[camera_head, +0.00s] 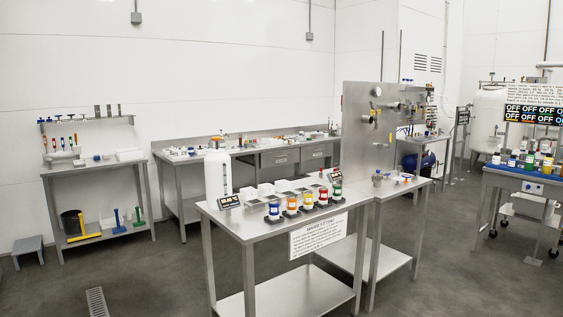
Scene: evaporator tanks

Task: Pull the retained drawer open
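Two grey drawers hang under the long steel bench (225,151) at the back of the room. The left drawer (280,158) and the right drawer (316,152) both look shut, with their fronts flush under the bench top. Each front has a small dark mark that may be a handle; it is too small to tell. I cannot tell which one is the retained drawer, and no retainer can be made out. Neither of my grippers is in view.
A steel table (265,229) with colored bottles (290,203) and a hanging sign (318,235) stands in front of the bench. A steel panel (360,130) rises to its right. A side table (95,167) stands left. Floor (150,270) at the front left is mostly clear, with a drain (97,302).

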